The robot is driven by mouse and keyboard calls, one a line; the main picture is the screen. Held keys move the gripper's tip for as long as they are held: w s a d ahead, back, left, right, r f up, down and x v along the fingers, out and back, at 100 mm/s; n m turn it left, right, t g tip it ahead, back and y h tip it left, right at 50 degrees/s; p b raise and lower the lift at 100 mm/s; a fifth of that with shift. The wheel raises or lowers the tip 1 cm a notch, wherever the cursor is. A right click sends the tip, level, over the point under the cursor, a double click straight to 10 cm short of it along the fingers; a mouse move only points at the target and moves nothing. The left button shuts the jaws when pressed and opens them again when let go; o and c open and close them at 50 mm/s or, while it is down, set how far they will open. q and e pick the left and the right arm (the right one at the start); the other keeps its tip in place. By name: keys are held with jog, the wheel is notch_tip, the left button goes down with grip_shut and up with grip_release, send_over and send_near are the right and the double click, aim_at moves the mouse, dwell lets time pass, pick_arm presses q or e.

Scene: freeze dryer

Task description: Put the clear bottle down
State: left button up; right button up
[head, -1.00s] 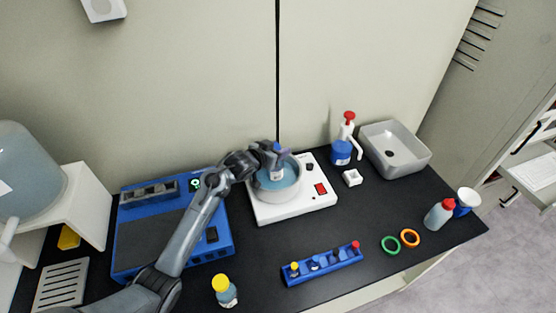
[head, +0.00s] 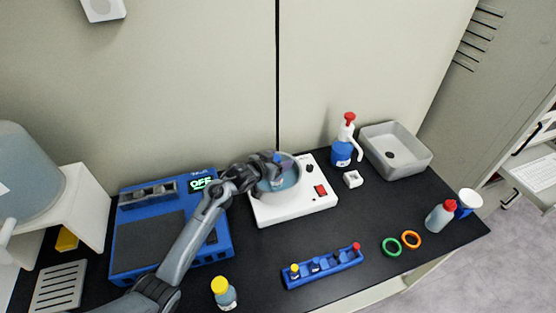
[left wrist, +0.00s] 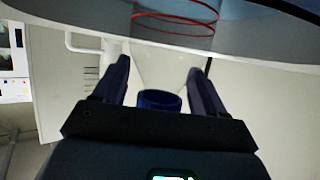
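My left gripper (head: 268,166) is over the round water bath (head: 294,190) on the white hotplate. It is shut on the clear bottle, whose blue cap (head: 277,157) shows at the fingers. The bottle's lower part is down inside the bath and partly hidden by the gripper and rim; I cannot tell whether it touches the bottom. In the left wrist view the blue cap (left wrist: 159,99) lies between the two dark fingers (left wrist: 160,82). The clear body is hard to make out there. My right gripper is not in view.
A blue device (head: 222,242) reading OFF is left of the hotplate (head: 312,203). A wash bottle (head: 342,150) and grey basin (head: 414,162) stand at right. A blue rack (head: 323,268) and yellow-capped bottle (head: 223,294) are in front. Black counter is free right of the hotplate.

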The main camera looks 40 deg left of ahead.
pick_arm(q)
jog(key=shift+r, duration=0.1)
jog(key=shift+s+r, duration=0.3)
jog(key=shift+s, duration=0.25)
jog(key=p+v, duration=0.2)
jog(key=v, duration=0.8)
jog(key=shift+s+r, duration=0.15)
jog(key=shift+s, duration=0.2)
